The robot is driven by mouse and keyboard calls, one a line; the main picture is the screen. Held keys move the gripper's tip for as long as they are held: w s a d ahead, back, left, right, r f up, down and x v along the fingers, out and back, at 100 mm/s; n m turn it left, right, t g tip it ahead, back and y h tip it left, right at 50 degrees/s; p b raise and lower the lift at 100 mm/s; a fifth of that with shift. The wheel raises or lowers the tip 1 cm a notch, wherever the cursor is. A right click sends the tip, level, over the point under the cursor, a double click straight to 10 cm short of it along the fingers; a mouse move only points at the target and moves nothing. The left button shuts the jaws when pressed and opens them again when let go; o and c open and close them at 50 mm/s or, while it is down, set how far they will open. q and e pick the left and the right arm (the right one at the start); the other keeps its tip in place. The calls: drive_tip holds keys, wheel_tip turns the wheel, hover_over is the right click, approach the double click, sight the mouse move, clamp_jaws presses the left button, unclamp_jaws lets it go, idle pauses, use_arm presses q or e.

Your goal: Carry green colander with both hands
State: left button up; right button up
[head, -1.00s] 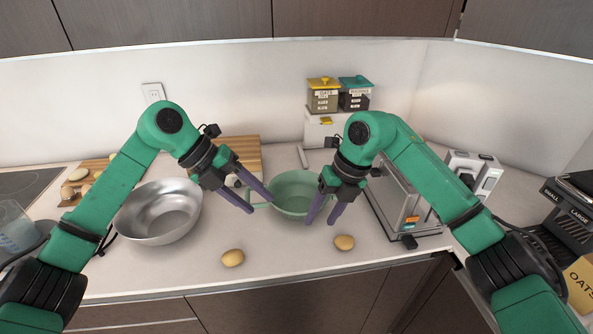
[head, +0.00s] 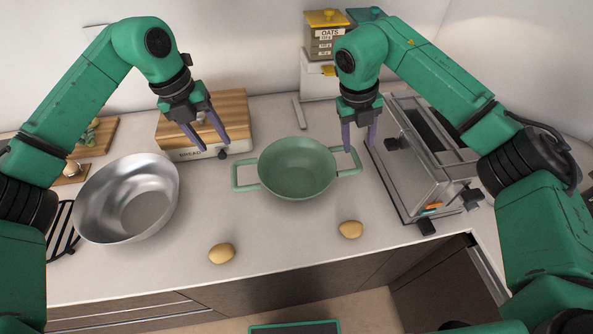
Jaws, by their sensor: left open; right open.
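The green colander (head: 297,170) stands upright on the white counter in the middle of the head view, with one handle at its left and one at its right. My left gripper (head: 212,147) is open and empty, up and to the left of the left handle, in front of the bread box. My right gripper (head: 358,150) is open by the right handle, its fingers beside the handle's upper end. I cannot tell whether it touches the handle.
A steel bowl (head: 128,198) stands left of the colander. Potatoes lie in front, one at left (head: 221,253) and one at right (head: 351,229). A bread box (head: 236,108) is behind left, and a grey metal appliance (head: 425,165) is close on the right. The counter directly before the colander is clear.

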sight(233, 169)
use_arm(q)
drive_tip(key=f, duration=0.4)
drive_tip(key=d+f, duration=0.1)
drive_tip(key=f, duration=0.3)
drive_tip(key=d+f, duration=0.1)
drive_tip(key=f, duration=0.3)
drive_tip(key=shift+w+d+f, duration=0.1)
drive_tip(key=shift+w+d, duration=0.15)
use_arm(e)
drive_tip(key=f, duration=0.4)
drive_tip(key=d+f, duration=0.1)
drive_tip(key=f, duration=0.3)
drive_tip(key=d+f, duration=0.1)
drive_tip(key=f, duration=0.3)
drive_tip(key=shift+w+d+f, duration=0.15)
drive_tip(key=shift+w+d, duration=0.05)
drive_tip(key=shift+w, duration=0.05)
use_arm(q)
drive_tip(key=shift+s, duration=0.1)
use_arm(e)
drive_tip(key=shift+s, duration=0.1)
use_arm(q)
drive_tip(key=shift+c, duration=0.6)
use_arm(e)
drive_tip(key=shift+c, duration=0.6)
use_arm(q)
clamp_jaws()
use_arm(e)
clamp_jaws()
